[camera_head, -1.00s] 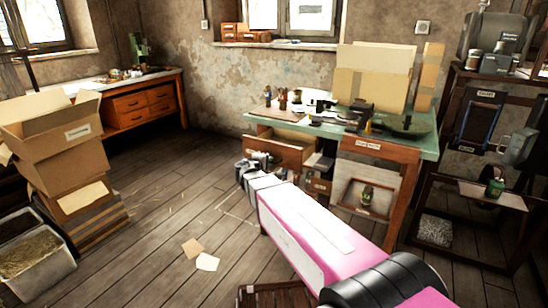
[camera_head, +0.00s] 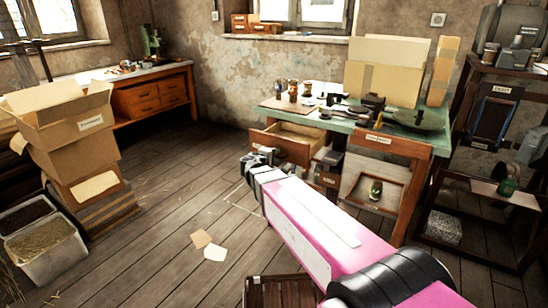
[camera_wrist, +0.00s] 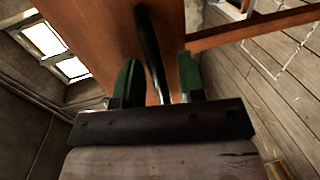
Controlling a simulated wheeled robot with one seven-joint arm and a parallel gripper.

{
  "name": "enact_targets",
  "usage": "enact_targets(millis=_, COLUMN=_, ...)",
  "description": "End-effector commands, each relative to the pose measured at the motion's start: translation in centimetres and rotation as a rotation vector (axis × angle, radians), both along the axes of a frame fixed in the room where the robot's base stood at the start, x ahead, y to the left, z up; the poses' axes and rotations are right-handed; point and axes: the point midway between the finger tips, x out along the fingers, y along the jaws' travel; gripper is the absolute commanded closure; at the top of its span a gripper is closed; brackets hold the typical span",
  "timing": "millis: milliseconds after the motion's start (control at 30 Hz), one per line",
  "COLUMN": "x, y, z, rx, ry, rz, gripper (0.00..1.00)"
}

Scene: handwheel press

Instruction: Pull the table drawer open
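The table (camera_head: 441,134) has a green top and stands right of centre in the head view. Its left wooden drawer (camera_head: 280,147) is pulled out, and part of its inside shows. In the wrist view, the orange-brown drawer front (camera_wrist: 105,40) fills the middle, with a dark bar handle (camera_wrist: 149,45) on it. My gripper (camera_wrist: 158,80) has two green fingers, one on each side of the handle. A gap shows between the handle and the fingers, so they look open around it. In the head view my gripper (camera_head: 257,160) is at the drawer's front, its fingers small and unclear.
Stacked cardboard boxes (camera_head: 85,160) and a light bin (camera_head: 47,262) stand at the left. A dark shelf rack (camera_head: 455,190) is on the right. Papers (camera_head: 208,246) and a wooden crate (camera_head: 280,292) lie on the floor. The floor between boxes and table is mostly clear.

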Motion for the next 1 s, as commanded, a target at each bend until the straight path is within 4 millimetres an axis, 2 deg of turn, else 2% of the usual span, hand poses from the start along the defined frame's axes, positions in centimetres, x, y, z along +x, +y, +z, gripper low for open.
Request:
enact_targets(millis=167, x=-0.8, y=0.5, z=0.2, rx=0.0, ry=0.0, rz=0.0, gripper=0.64)
enact_targets(millis=600, x=-6.8, y=4.8, z=1.8, rx=0.0, ry=0.0, rz=0.002, gripper=0.64)
enact_targets(millis=800, x=-8.2, y=5.9, z=2.2, rx=0.001, ry=-0.001, rz=0.001, gripper=0.64)
enact_targets(millis=1000, x=-8.6, y=6.3, z=2.2, rx=0.0, ry=0.0, rz=0.001, gripper=0.64)
